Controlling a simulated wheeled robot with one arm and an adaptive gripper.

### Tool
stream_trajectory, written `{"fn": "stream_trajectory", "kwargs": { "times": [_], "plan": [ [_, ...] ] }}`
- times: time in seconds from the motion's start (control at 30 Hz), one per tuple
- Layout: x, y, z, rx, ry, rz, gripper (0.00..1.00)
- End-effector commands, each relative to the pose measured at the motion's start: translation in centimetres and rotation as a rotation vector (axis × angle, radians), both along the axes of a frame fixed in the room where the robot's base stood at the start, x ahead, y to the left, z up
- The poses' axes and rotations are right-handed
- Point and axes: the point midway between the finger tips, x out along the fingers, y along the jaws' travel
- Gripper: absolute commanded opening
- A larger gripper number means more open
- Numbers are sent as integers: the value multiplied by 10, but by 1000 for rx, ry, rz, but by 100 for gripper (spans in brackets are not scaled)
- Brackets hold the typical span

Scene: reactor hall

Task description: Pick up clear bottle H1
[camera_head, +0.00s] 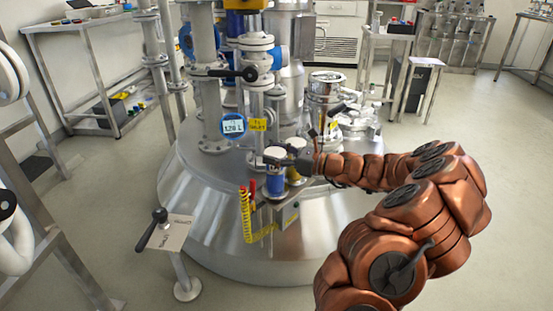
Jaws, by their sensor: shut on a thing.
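My gripper (290,163) is at the end of my copper-coloured arm, over the front of the reactor lid. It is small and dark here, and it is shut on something. What it holds cannot be made out clearly. A blue cylinder (275,184) with a pale round top is right at the fingertips, and a yellowish cylinder (295,175) is close beside it. I cannot tell whether either one is in the grip. No label reading H1 is legible. A small clear-looking bottle (376,20) stands on the steel stand at the back, too small to identify.
The domed steel reactor lid (190,195) is crowded with pipes, valves and a blue display (233,126). A yellow coiled hose (247,215) hangs at the front. A sign post (165,233) stands front left. A shelf bench (95,70) is back left. Floor at right is clear.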

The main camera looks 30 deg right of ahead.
Motion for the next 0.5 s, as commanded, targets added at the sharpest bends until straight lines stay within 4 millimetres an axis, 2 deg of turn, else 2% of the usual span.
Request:
{"fn": "stream_trajectory", "kwargs": {
  "times": [0.03, 0.23, 0.5],
  "plan": [
    [0, 0, 10, -1, -3, 0, 0],
    [0, 0, 27, 0, -2, -1, 0],
    [-20, -2, 28, 4, 0, -1, 0]
  ]
}}
